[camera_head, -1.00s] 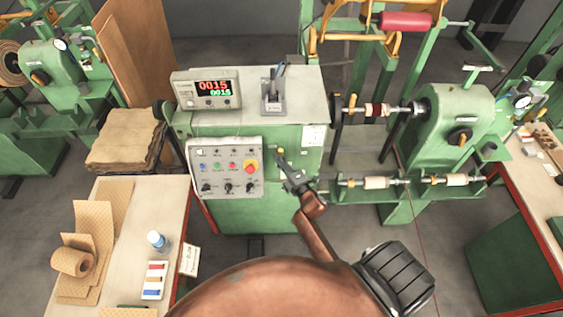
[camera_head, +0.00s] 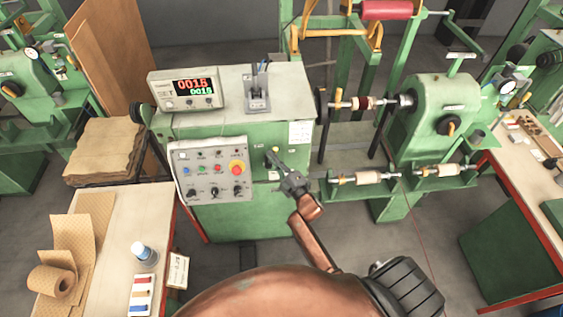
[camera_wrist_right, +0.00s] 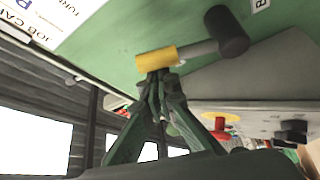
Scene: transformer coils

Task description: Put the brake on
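A small lever with a yellow hub (camera_head: 275,150) sits on the green front of the winding machine's cabinet (camera_head: 240,222), right of the control panel. In the right wrist view the yellow hub (camera_wrist_right: 156,60) carries a grey rod ending in a black knob (camera_wrist_right: 226,31). My right gripper (camera_head: 272,160) is at this lever. In the right wrist view its fingertips (camera_wrist_right: 158,78) come together just under the yellow hub, at or very near it. I cannot tell whether they touch it. Nothing shows held between them. My left gripper is not in view.
The control panel (camera_head: 211,171), with buttons and a red-and-yellow stop, is just left of the gripper. A counter display (camera_head: 187,88) and a lever switch (camera_head: 257,96) stand on top. The winding spindle (camera_head: 385,102) is at right. A worktable (camera_head: 112,225) is at lower left.

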